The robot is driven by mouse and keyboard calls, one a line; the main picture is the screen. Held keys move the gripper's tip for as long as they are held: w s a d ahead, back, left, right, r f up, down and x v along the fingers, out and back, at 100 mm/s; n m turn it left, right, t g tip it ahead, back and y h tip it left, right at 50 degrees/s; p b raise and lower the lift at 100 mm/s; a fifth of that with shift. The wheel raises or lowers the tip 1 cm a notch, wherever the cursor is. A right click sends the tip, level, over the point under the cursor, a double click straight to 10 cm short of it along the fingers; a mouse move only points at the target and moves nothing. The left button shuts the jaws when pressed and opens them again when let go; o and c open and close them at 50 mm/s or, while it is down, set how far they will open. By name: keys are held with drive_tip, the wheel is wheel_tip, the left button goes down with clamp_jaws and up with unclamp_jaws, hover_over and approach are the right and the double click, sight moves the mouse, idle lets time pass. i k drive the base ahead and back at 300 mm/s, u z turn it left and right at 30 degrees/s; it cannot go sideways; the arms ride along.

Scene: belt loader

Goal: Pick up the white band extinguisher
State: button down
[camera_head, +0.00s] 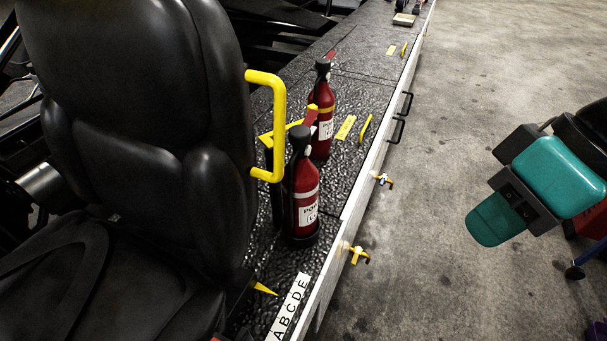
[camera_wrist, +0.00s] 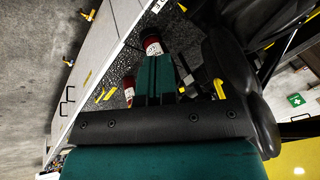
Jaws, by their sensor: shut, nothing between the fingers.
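The white band extinguisher (camera_head: 303,196) is a red cylinder with a pale band, white label and black top. It stands upright on the dark textured deck beside the black seat. In the wrist view it appears beyond the fingertips, its lower part showing (camera_wrist: 152,46). My gripper (camera_head: 488,222), with teal fingers, hangs over the floor at the right, well apart from the extinguisher. In the wrist view my gripper (camera_wrist: 156,62) has its fingers together with nothing between them; they cover part of the extinguisher.
A second red extinguisher (camera_head: 321,110) with a yellow band stands just behind. A yellow handrail (camera_head: 279,125) and the black seat (camera_head: 130,90) crowd the left side. Yellow latches (camera_head: 358,254) and black handles (camera_head: 398,130) stick out from the deck's side. Concrete floor lies open between.

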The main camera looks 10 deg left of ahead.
sight(300, 183)
drive_tip(key=k, duration=0.5)
drive_tip(key=z, duration=1.1)
drive_tip(key=i, duration=1.65)
drive_tip(key=u, duration=2.95)
